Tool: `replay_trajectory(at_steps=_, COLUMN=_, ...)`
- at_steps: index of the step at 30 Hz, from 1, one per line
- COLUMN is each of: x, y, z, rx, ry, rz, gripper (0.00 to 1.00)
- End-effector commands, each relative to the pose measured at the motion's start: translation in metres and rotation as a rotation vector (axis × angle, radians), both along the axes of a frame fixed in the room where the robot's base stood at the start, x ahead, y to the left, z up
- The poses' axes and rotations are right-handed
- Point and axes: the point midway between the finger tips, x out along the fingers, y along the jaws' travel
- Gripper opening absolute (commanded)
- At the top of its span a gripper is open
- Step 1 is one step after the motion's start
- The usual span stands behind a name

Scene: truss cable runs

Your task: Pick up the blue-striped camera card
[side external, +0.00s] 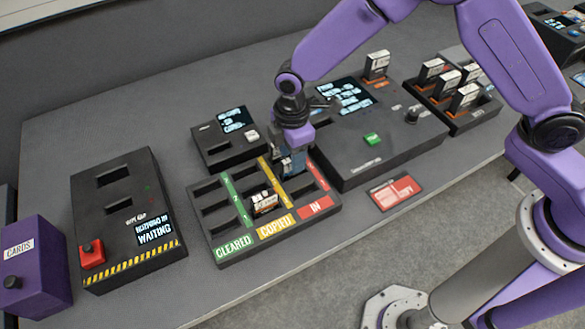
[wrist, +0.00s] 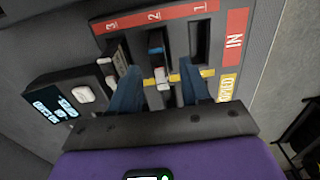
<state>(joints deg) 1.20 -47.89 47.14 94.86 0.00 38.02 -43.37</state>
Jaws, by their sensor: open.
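In the side view my gripper (side external: 290,165) is low over the tray's IN column and largely hides the card. A card with an orange mark (side external: 265,202) stands in the COPIED column.
A small screen unit (side external: 228,137) and a larger console (side external: 375,150) stand close behind the tray. A rack with several cards (side external: 450,95) is at the back right. A hazard-striped box (side external: 125,215) and a purple CARDS box (side external: 35,265) are at left. A red label (side external: 395,192) lies on the bench.

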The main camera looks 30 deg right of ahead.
Motion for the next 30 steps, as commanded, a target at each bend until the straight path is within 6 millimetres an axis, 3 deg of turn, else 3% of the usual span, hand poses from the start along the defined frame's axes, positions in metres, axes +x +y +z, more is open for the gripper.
replay_trajectory(at_steps=6, x=-0.001, y=-0.001, z=-0.028, rx=-0.001, ry=0.001, rz=-0.001, gripper=0.47)
replay_trajectory(at_steps=15, x=-0.001, y=-0.001, z=-0.033, rx=0.001, ry=-0.001, rz=-0.001, gripper=0.47)
replay_trajectory(at_steps=16, x=-0.001, y=-0.001, z=-0.033, rx=0.001, ry=-0.001, rz=-0.001, gripper=0.44)
replay_trajectory(at_steps=20, x=-0.001, y=-0.001, z=-0.033, rx=0.001, ry=-0.001, rz=-0.001, gripper=0.01)
replay_trajectory(at_steps=30, x=-0.001, y=-0.001, z=-0.032, rx=0.001, ry=-0.001, rz=-0.001, gripper=0.0)
